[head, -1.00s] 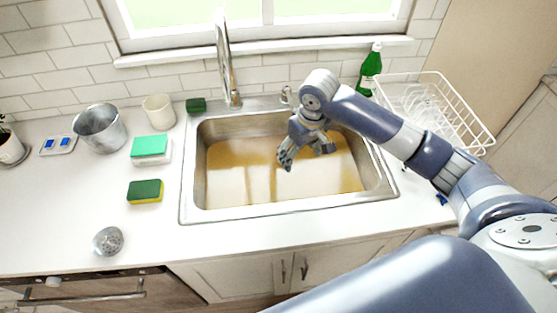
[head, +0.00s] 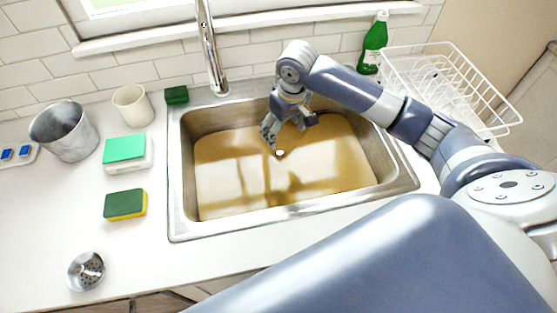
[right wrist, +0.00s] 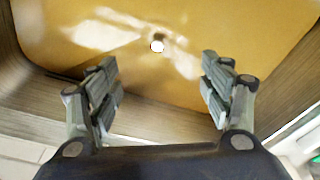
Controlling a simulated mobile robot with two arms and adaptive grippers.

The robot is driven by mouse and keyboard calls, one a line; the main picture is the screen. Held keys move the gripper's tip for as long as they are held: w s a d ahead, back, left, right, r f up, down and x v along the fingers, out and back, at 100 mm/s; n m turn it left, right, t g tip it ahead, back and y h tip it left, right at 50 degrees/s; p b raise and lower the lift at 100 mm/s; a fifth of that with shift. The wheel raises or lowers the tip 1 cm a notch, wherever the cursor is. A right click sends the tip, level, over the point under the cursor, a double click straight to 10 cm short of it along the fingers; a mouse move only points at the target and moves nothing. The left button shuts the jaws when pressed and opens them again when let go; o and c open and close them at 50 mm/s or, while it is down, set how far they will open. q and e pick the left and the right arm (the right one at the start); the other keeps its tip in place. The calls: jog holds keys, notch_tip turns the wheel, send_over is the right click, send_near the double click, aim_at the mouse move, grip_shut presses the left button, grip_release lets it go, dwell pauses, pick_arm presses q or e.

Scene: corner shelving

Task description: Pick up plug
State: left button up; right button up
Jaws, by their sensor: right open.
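The sink (head: 176,200) holds murky brown water (head: 235,165). A small white round thing, apparently the plug's top (head: 280,152), shows in the water near the middle of the sink. It also shows in the right wrist view as a white spot (right wrist: 157,46), beyond and between the fingertips. The rest of it is hidden by the water. My right gripper (head: 290,131) is over the sink, pointing down, open and empty. In the right wrist view its two fingers (right wrist: 158,78) are wide apart and touch nothing. My left gripper is not in view.
The faucet (head: 210,50) stands behind the sink. A white dish rack (head: 450,85) and green bottle (head: 373,45) are at the right. Sponges (head: 125,204), a strainer (head: 86,271), a cup (head: 132,104) and a metal bucket (head: 66,133) are on the left counter.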

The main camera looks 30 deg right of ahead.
notch_tip(320, 180, down, 2)
jog(key=b, duration=0.1)
send_over(280, 154)
jog(key=f, duration=0.4)
jog(key=f+b, duration=0.1)
jog(key=f, duration=0.1)
jog(key=shift+s+f, duration=0.2)
jog(key=shift+s, duration=0.15)
jog(key=shift+w+d+f+p, duration=0.1)
jog(key=shift+w+f+p, duration=0.1)
jog(key=shift+f, duration=0.75)
jog(key=shift+w+f+p, duration=0.2)
jog(key=shift+f, duration=0.75)
jog(key=shift+w+d+f+p, duration=0.1)
jog(key=shift+w+f+p, duration=0.1)
jog(key=shift+f, duration=0.75)
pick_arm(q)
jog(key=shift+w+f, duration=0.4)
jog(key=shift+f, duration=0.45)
pick_arm(e)
jog(key=shift+c, duration=0.4)
jog(key=c, duration=1.3)
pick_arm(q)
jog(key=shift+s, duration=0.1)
pick_arm(e)
jog(key=shift+s+a, duration=0.1)
jog(key=shift+s, duration=0.1)
grip_shut()
